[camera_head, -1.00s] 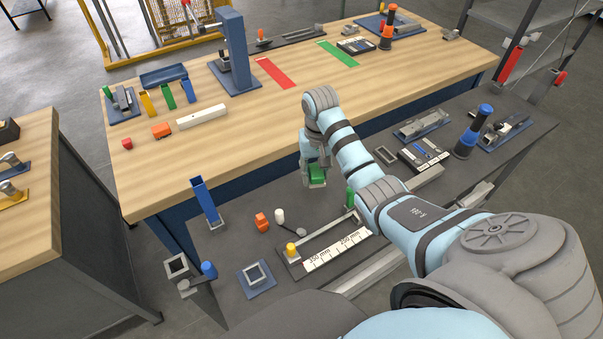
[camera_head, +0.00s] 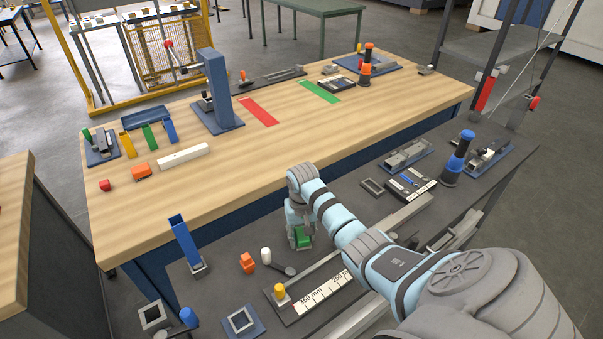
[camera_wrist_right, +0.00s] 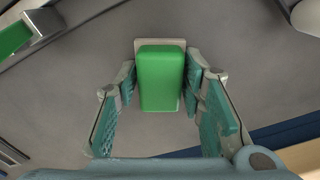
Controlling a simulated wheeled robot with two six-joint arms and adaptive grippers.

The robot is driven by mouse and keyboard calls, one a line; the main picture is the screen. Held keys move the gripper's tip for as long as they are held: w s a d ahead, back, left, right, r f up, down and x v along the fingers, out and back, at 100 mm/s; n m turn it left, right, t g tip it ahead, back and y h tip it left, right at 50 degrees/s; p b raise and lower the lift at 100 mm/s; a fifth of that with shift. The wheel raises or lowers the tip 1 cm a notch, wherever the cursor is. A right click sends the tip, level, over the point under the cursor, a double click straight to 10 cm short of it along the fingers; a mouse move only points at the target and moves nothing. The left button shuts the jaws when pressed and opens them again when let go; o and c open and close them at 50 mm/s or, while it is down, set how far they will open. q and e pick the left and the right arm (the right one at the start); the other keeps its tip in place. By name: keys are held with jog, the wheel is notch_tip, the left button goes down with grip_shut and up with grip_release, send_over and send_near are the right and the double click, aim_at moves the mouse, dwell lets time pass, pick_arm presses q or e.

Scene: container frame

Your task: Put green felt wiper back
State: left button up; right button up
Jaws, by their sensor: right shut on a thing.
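The green felt wiper (camera_head: 304,237) is a green block on a pale plate, over the dark grey bench in the head view. My right gripper (camera_head: 300,240) is around it. In the right wrist view the wiper (camera_wrist_right: 160,78) sits between the two teal-padded fingers of my right gripper (camera_wrist_right: 160,85), which is shut on it. Its pale plate shows at the far end. Whether it touches the bench I cannot tell. My left gripper is not in view.
An orange block (camera_head: 247,263) and a white-topped spoon-like piece (camera_head: 266,255) lie left of the gripper. A ruler fixture (camera_head: 322,290) with a yellow knob (camera_head: 279,291) is in front. The wooden table (camera_head: 230,160) lies behind.

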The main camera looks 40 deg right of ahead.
aim_at(302, 233)
jog(key=o, duration=1.3)
jog(key=shift+w+f, duration=0.1)
jog(key=shift+f, duration=0.05)
notch_tip(302, 233, up, 12)
jog(key=shift+r+p, duration=0.2)
jog(key=shift+p, duration=0.85)
